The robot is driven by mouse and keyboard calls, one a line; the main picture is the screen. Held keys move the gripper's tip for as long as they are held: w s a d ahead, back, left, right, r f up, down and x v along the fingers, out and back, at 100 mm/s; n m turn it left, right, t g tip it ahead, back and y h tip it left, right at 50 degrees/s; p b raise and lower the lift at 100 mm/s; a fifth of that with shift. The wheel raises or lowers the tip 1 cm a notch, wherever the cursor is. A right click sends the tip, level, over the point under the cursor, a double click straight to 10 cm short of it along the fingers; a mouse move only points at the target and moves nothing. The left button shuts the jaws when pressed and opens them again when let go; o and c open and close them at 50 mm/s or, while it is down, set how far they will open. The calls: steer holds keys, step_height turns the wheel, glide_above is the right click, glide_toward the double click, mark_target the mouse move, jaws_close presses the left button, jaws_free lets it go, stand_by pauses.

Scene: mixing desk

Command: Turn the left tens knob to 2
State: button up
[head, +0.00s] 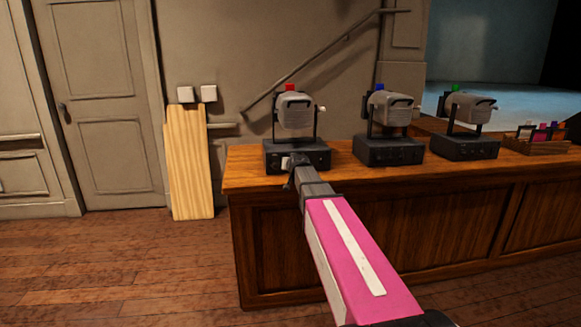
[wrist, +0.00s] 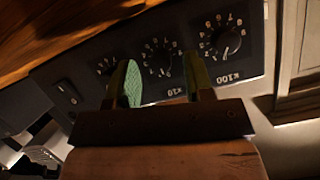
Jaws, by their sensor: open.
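The left lamp unit (head: 295,112), with a red cap, stands on its dark control box (head: 316,155) at the desk's left end. In the wrist view, which is turned nearly upside down, the box's panel (wrist: 180,45) shows round dials with white numbers. The tens knob (wrist: 156,62), marked X10, is the middle dial; its pointer is too dim to read surely. My gripper (head: 291,172) is at the box front. In the wrist view my gripper (wrist: 162,82) is open, its green-padded fingers either side of the X10 dial, with nothing between them. Contact cannot be told.
The X100 dial (wrist: 222,40) is beside it, and another dial (wrist: 107,66) is partly hidden by a finger. A switch (wrist: 68,92) sits at the panel's end. Blue-capped (head: 390,110) and green-capped (head: 468,108) lamp units stand to the right on the wooden desk (head: 245,170).

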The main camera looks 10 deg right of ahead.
jaws_close()
steer(key=shift+m, duration=0.3)
steer(key=m+y, duration=0.2)
steer(key=m, duration=0.1)
steer(key=shift+d+f+m+y, duration=0.1)
steer(key=shift+d+m+y, duration=0.15)
steer(key=shift+m+y, duration=0.15)
steer(key=m+t+y, duration=0.1)
steer(key=m+y, duration=0.1)
steer(key=m, duration=0.2)
steer(key=shift+d+f, duration=0.1)
steer(key=shift+t, duration=0.3)
stand_by(0.4)
jaws_free()
